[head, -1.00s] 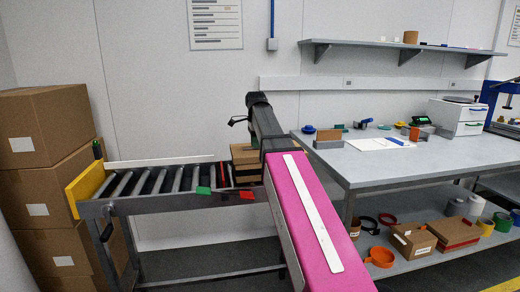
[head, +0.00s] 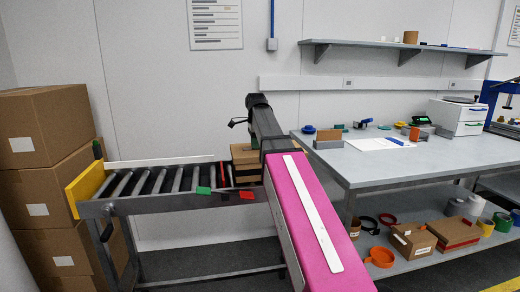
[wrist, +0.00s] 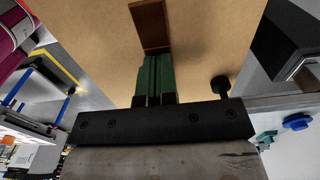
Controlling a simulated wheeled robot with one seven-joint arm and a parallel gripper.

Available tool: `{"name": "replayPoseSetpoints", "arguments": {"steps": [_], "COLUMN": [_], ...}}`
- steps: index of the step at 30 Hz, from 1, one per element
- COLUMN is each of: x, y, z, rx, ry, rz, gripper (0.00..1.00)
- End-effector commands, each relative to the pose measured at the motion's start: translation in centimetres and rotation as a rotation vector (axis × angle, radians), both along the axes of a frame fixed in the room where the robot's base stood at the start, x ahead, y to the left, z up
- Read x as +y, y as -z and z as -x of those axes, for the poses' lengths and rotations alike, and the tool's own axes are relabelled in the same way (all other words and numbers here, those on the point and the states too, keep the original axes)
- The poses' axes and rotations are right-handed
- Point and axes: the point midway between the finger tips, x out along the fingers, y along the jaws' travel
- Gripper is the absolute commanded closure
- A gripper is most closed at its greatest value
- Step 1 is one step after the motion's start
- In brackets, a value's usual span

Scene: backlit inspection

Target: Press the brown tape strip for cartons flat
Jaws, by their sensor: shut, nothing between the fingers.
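The brown tape strip (wrist: 149,24) lies on the tan face of a carton (wrist: 215,30) in the wrist view. It runs from the upper edge down to my fingertips, which hide its near end. My gripper (wrist: 155,58) has green fingers close together, shut and empty, over or against that near end. I cannot tell whether the tips touch the strip. In the head view the carton (head: 244,153) sits at the right end of the roller conveyor, partly hidden by my arm. The strip cannot be made out there.
The roller conveyor (head: 170,206) has a yellow end plate (head: 86,188). Stacked cartons (head: 45,128) stand at the left. A workbench (head: 375,165) with small tools and a white sheet is at the right, with tape rolls and boxes on its lower shelf.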

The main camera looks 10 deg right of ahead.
Motion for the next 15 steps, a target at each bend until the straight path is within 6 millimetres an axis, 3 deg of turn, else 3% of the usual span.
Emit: {"name": "replayPoseSetpoints", "arguments": {"steps": [7, 15], "x": [0.0, 0.0], "y": [-0.4, -2.2], "z": [0.0, -0.1], "rx": [0.000, -0.001], "ry": [0.000, 0.000], "rz": [0.000, 0.000], "gripper": [1.00, 1.00]}}
